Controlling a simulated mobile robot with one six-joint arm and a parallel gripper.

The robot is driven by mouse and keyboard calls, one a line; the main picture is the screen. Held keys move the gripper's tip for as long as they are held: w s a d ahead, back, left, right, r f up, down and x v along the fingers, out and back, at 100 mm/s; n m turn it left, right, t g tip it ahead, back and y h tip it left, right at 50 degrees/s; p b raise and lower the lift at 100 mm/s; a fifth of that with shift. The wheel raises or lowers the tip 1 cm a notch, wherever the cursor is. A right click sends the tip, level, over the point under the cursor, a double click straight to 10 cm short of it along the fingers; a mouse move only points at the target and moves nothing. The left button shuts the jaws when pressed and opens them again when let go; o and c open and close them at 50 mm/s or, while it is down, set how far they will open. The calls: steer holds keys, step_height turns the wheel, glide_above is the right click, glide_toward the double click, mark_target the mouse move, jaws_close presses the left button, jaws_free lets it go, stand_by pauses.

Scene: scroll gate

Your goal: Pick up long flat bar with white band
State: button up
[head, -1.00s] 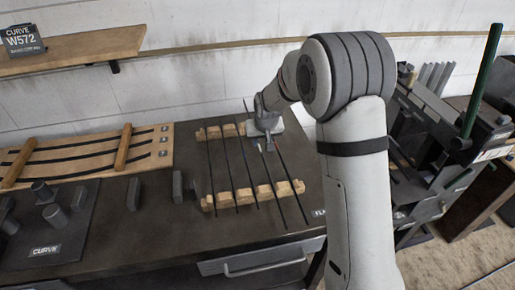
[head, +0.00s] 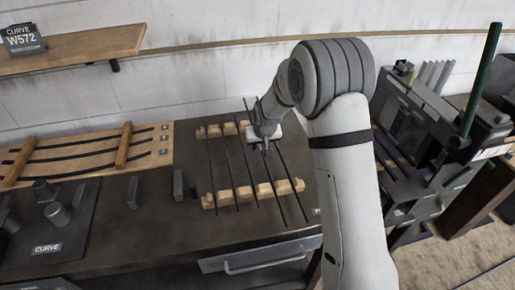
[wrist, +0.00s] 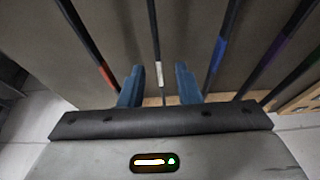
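The bar with the white band (wrist: 158,68) is a long thin dark bar. In the wrist view it runs between the two blue fingers of my gripper (wrist: 159,85), which stand apart on either side of it. In the head view my gripper (head: 266,150) is over the rack, at what looks like the second bar from the right (head: 277,195); its band is hard to make out there. My gripper is open, and no contact with the bar shows. How far the fingertips are above or below the bar is hard to tell.
Neighbouring bars lie close on both sides, with a red band (wrist: 107,75), a blue band (wrist: 217,52) and a purple band (wrist: 283,50). The bars rest across notched wooden supports (head: 246,194). Dark upright blocks (head: 178,186) stand left on the table.

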steer(key=shift+f, duration=0.1)
steer(key=shift+c, duration=0.2)
jaws_close()
stand_by(0.4)
